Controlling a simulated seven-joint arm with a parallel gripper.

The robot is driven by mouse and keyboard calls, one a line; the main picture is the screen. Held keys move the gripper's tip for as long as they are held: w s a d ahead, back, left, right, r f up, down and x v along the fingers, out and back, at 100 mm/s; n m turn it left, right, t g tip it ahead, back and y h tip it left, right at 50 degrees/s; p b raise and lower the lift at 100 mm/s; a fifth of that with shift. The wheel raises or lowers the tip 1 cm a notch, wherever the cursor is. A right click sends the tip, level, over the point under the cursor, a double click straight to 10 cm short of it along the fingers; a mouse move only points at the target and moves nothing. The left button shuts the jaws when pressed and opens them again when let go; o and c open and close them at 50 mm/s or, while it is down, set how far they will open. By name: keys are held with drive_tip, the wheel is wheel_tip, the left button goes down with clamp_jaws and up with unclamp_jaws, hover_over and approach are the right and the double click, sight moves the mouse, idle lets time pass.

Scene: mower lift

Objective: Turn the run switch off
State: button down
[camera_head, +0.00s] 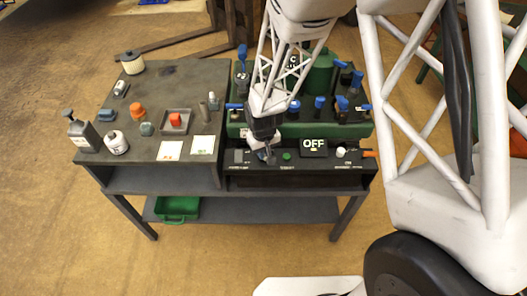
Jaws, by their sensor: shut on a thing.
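The black control panel (310,178) runs along the front of the green machine, on the right half of the dark bench. My gripper (268,156) points down at the panel's left part, just left of a green button (287,156). It is shut on a small part there that I take to be the run switch; the fingers hide most of it, and its position cannot be read. A black sign (313,147) reading OFF in white stands right of the green button.
A white knob (341,152) and an orange lever (370,153) are farther right on the panel. Blue-handled levers (319,103) stand on the green machine (355,130) behind. The left bench top (180,90) holds bottles, a tray and cards. A green bin (177,209) sits below.

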drive_tip(key=shift+n, duration=0.6)
drive_tip(key=c, duration=1.1)
unclamp_jaws()
drive_tip(key=shift+c, duration=0.2)
drive_tip(key=shift+r, duration=0.1)
drive_tip(key=shift+r, duration=3.85)
